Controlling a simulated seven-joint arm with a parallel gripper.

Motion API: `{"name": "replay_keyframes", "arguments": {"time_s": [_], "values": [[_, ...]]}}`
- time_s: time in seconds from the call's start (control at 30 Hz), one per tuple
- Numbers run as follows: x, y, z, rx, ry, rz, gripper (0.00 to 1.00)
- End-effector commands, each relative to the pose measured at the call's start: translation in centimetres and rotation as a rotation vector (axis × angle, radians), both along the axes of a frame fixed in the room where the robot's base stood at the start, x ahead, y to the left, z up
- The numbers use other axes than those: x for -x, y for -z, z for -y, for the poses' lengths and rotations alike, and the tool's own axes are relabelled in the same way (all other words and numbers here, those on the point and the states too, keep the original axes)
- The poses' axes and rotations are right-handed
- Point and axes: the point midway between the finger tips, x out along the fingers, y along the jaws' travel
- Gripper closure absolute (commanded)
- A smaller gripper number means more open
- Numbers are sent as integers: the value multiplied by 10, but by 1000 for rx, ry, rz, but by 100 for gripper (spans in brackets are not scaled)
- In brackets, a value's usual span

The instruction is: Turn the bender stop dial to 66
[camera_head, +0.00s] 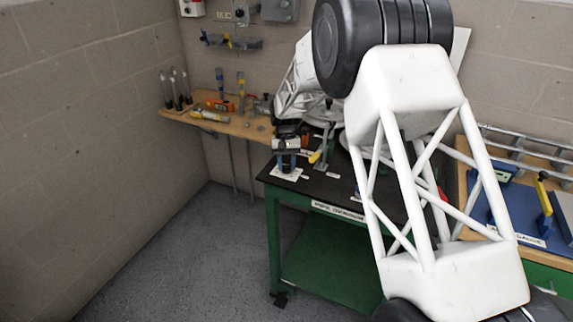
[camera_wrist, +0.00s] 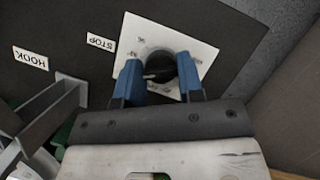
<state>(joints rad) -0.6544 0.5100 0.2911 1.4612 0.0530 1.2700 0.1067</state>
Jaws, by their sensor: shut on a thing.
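The bender stop dial (camera_wrist: 159,65) is a round black knob on a white square plate (camera_wrist: 190,38) with small markings around it. A light mark shows on the knob's lower left side in the wrist view; I cannot read which number it points at. My gripper (camera_wrist: 157,69) has blue fingers on either side of the knob and is shut on it. A white STOP label (camera_wrist: 101,42) lies beside the plate. In the head view my gripper (camera_head: 287,160) is over the plate (camera_head: 284,175) at the left end of the dark bench top, and it hides the knob.
The green-framed bench (camera_head: 272,240) has a dark top. A yellow-handled lever (camera_head: 315,157) stands right of my gripper. A HOOK label (camera_wrist: 30,58) and grey metal brackets (camera_wrist: 50,115) are at left in the wrist view. A wooden shelf (camera_head: 245,131) with tools is behind.

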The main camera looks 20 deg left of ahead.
Motion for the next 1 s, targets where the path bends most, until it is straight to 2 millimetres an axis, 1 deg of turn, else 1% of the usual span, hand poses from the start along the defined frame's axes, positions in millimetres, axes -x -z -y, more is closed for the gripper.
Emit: {"name": "replay_keyframes", "arguments": {"time_s": [0.23, 0.27, 0.4, 0.77, 0.87, 1.0], "values": [[-1, -1, -1, -2, -1, 2, 89], [-1, -1, -1, -2, -1, 2, 61], [-1, -1, 0, -1, -1, 2, 40], [-1, -2, -1, -1, -1, 2, 40], [-3, -6, -2, -2, -1, 2, 40], [-7, -18, -4, -1, -1, 2, 40]]}}
